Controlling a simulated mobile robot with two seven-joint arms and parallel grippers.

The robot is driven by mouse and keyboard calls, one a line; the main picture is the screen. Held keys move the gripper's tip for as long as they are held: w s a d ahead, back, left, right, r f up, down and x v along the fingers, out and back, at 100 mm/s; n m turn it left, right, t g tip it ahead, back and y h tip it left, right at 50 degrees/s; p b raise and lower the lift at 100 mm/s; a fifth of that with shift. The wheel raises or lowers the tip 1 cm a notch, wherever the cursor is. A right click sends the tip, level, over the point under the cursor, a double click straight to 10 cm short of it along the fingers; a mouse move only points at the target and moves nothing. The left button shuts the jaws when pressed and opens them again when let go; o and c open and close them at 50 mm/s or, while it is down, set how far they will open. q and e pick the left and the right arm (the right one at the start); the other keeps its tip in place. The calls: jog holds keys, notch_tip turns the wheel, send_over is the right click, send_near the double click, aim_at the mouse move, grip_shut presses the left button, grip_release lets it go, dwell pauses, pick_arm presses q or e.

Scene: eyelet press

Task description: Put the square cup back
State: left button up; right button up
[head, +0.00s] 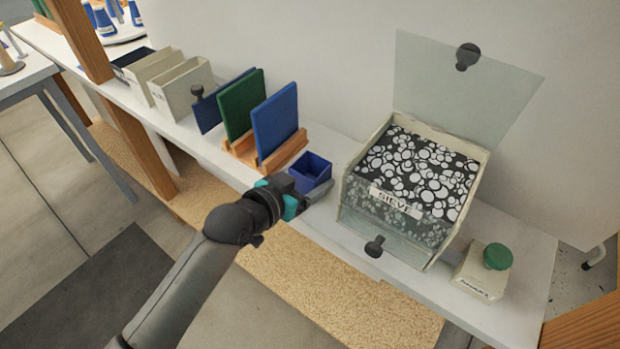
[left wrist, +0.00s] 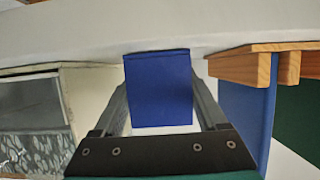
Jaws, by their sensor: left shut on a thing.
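The blue square cup (head: 312,167) is at the white shelf, between the wooden rack and the box labelled SIEVE. My left gripper (head: 309,187) reaches it from the front and is shut on it. In the left wrist view the cup (left wrist: 160,92) lies between the two fingers of my left gripper (left wrist: 160,80). The cup looks upright in the head view, with its open top showing. I cannot tell whether its base touches the shelf. My right gripper is in neither view.
The SIEVE box (head: 350,205) with a raised clear lid (head: 460,90) stands close to the right. The wooden rack (head: 277,157) with blue and green panels stands close to the left. A small box with a green knob (head: 497,256) is at the shelf's right end.

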pick_arm(q)
jog(key=shift+f, duration=0.1)
jog(key=o, duration=1.3)
jog(key=shift+s+a+r, duration=0.1)
jog(key=shift+r, duration=0.2)
jog(key=p+v, duration=0.3)
jog(key=v, duration=0.8)
jog(key=shift+s+a, duration=0.2)
jog(key=shift+s, duration=0.05)
